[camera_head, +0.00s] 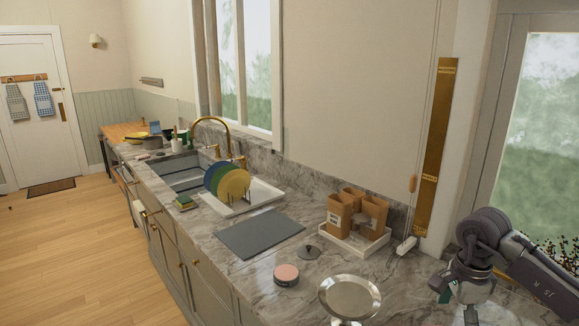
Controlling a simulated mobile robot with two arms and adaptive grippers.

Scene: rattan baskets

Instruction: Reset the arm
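One arm of mine comes in from the right edge, bent, with its dark wrist hanging over the right end of the counter. The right gripper (471,314) points down at the bottom edge of the picture. Its fingertips are small and partly cut off, so I cannot tell whether it is open or shut. Nothing is visibly held in it. My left gripper is not in view.
Wooden floor (80,240) lies open at left.

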